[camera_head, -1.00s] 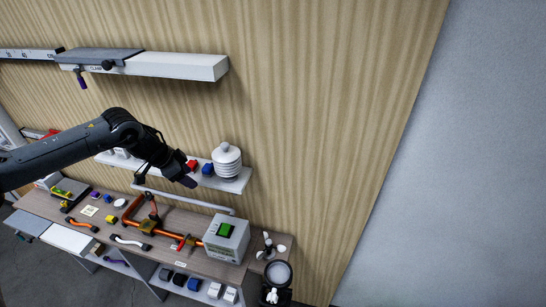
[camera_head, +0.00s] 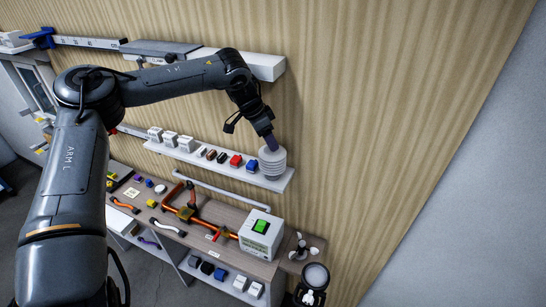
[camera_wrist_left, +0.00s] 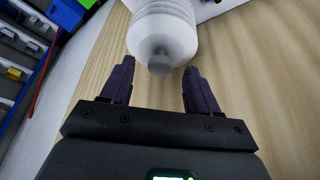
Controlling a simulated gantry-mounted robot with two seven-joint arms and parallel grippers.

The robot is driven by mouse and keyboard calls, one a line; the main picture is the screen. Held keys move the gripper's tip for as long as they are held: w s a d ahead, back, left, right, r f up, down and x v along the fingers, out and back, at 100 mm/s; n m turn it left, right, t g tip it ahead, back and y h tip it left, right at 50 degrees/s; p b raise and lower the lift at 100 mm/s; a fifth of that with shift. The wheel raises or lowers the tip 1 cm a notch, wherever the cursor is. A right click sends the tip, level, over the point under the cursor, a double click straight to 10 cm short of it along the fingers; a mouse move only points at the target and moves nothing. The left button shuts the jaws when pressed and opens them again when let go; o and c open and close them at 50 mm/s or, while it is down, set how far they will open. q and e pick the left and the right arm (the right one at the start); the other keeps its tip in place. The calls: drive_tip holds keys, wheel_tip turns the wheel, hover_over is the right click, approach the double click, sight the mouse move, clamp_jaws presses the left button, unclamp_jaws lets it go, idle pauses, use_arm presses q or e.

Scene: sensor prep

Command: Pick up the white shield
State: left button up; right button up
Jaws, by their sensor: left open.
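The white shield (camera_head: 272,162) is a ribbed, stacked white body at the right end of the wall shelf. It also shows in the left wrist view (camera_wrist_left: 162,28), with a grey knob at its near end. My left gripper (camera_head: 270,141) is at the top of the shield in the head view. In the left wrist view its two dark fingers (camera_wrist_left: 158,82) are open and apart, one on each side of the knob's line. The knob lies just beyond or level with the fingertips; I cannot tell whether they touch it. My right gripper is not in view.
The shelf (camera_head: 216,164) also holds a blue block (camera_head: 252,165), a red block (camera_head: 236,160) and white boxes (camera_head: 170,138). Below, a bench carries orange piping (camera_head: 207,222) and a box with a green button (camera_head: 261,230).

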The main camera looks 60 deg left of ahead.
use_arm(q)
drive_tip(key=shift+x, duration=1.1)
clamp_jaws()
idle(0.7)
